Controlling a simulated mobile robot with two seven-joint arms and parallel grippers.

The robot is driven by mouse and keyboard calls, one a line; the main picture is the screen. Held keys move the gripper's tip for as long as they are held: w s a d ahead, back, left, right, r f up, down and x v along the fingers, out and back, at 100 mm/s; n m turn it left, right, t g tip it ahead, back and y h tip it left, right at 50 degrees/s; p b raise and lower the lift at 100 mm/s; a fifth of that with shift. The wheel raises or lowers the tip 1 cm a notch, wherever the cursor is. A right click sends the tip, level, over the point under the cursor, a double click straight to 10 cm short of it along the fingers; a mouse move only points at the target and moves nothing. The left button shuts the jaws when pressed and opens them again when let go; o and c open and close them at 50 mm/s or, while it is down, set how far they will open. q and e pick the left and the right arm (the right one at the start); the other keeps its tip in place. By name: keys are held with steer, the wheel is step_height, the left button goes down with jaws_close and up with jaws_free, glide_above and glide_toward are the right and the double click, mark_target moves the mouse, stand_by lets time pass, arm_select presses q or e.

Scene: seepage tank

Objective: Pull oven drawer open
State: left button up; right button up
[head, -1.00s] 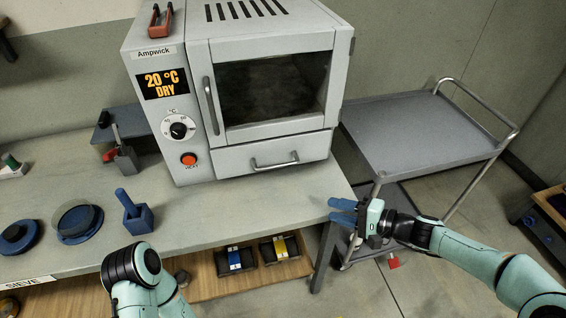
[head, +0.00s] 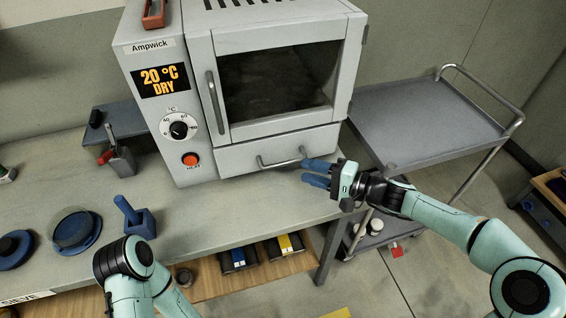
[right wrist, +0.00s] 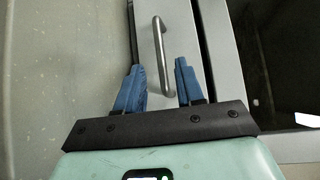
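The oven (head: 205,120) is a grey box on the bench, with a door with a dark window above a shut drawer (head: 235,160). The drawer's metal bar handle (head: 281,163) is on its front; it also shows in the right wrist view (right wrist: 161,55). My right gripper (head: 310,172) has blue fingers, is open and empty, and is at the right end of the handle. In the right wrist view the handle lies between and beyond the fingers (right wrist: 157,80); I cannot tell whether they touch it. My left arm shows at the bottom; its gripper is out of view.
The bench (head: 215,212) has free room in front of the oven. A blue block tool (head: 136,218) and a blue round sieve (head: 75,231) stand left. A grey cart (head: 425,125) stands right.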

mark_target(284, 163)
steer(key=x, duration=0.8)
steer(key=shift+w+a, duration=0.1)
steer(key=shift+c, duration=0.3)
jaws_close()
